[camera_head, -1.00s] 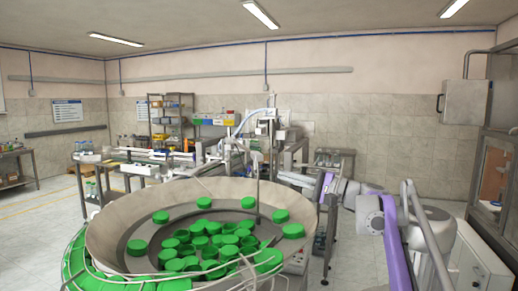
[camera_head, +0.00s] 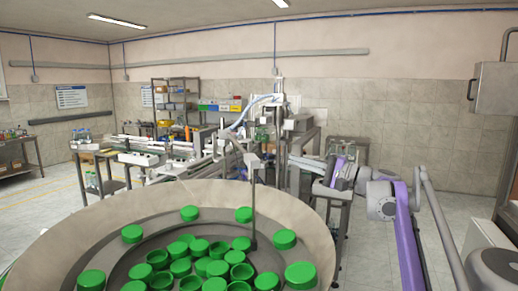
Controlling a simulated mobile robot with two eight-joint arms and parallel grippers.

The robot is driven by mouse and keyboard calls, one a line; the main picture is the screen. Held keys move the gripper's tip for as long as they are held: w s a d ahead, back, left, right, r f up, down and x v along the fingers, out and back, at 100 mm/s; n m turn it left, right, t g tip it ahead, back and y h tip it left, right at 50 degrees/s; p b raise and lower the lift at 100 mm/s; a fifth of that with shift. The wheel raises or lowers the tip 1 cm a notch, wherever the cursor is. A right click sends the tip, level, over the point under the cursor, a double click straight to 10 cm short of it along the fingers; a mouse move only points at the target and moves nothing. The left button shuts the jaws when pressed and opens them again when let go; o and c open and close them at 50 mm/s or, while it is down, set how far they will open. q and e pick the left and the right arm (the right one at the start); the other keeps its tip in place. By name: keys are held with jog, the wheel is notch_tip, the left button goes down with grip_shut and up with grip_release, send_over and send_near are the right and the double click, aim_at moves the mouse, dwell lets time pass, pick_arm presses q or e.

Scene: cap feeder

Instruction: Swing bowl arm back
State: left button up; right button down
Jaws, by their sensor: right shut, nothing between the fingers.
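The bowl arm (camera_head: 253,190) is a thin grey rod that comes over the far rim from the back, bends at a grey joint and hangs down into the bowl. Its lower end stands among the caps. The wide beige feeder bowl (camera_head: 75,224) fills the bottom of the view and holds many green caps (camera_head: 216,268). My right gripper (camera_head: 306,164) lies beyond the bowl's right rim, to the right of the bowl arm and apart from it. It is small in view, shut and empty. My left gripper is not in view.
A machine with a column and blue hose (camera_head: 279,120) stands behind the bowl. A grey stand (camera_head: 338,205) is near the bowl's right side. Benches and shelves (camera_head: 172,105) are at the back left. Open floor (camera_head: 60,205) lies at the left.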

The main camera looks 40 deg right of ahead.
jog(key=w+a+r+p, duration=0.1)
jog(key=w+a+r, duration=0.1)
jog(key=w+a, duration=0.5)
jog(key=x, duration=0.3)
jog(key=shift+w+d, duration=0.3)
jog(key=shift+w, duration=0.1)
